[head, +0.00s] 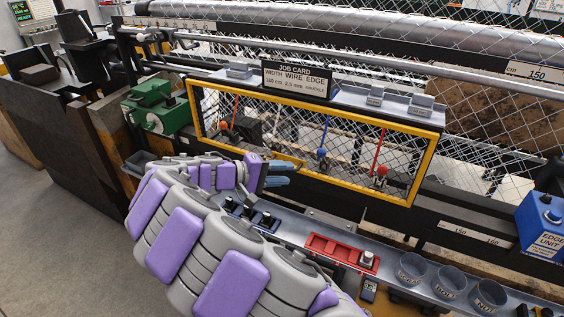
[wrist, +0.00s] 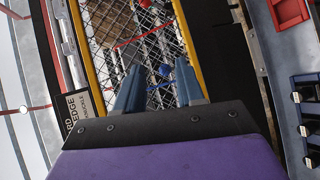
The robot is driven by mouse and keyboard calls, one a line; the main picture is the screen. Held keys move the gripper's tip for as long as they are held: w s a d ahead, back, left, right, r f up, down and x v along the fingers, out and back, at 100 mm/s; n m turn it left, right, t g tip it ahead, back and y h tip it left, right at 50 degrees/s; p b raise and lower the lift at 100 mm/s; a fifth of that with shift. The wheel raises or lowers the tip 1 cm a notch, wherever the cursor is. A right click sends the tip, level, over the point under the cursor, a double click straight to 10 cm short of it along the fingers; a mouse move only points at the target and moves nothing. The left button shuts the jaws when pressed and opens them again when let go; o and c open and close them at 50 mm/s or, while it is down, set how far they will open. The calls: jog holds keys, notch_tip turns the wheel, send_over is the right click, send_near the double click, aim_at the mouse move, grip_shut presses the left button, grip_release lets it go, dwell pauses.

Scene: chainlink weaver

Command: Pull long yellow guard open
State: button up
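The long yellow guard (head: 424,168) is a yellow rectangular frame filled with wire mesh, below the job card in the head view. It looks closed over levers with red, white and blue parts. In the wrist view its yellow edge (wrist: 86,45) runs along the left, with mesh to the right. My gripper (head: 278,173) has blue fingers and is in front of the guard's lower edge, left of its middle. In the wrist view the fingers (wrist: 158,78) are apart with nothing gripped between them. Contact with the guard cannot be told.
The job card (head: 296,80) stands above the guard. A green machine (head: 157,107) stands to its left. Below it a ledge holds a red tray (head: 335,250) and several grey cups (head: 411,268). A blue edge unit (head: 541,225) is at far right. Grey floor is open at lower left.

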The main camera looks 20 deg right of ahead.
jog(key=w+a+f+n+t+p, duration=0.1)
jog(key=w+a+f+n+t, duration=0.4)
jog(key=w+a, duration=0.5)
jog(key=shift+m+g+h, duration=0.3)
jog(key=shift+m+h, duration=0.1)
jog(key=shift+m, duration=0.4)
jog(key=x, duration=0.5)
jog(key=s+f+b+x, duration=0.1)
jog(key=x, duration=0.5)
jog(key=b+x, duration=0.1)
jog(key=x, duration=0.5)
jog(key=shift+s+d+f, duration=0.15)
jog(key=shift+d+f, duration=0.1)
jog(key=shift+a, duration=0.15)
jog(key=shift+a, duration=0.1)
jog(key=shift+c, duration=1.4)
grip_shut()
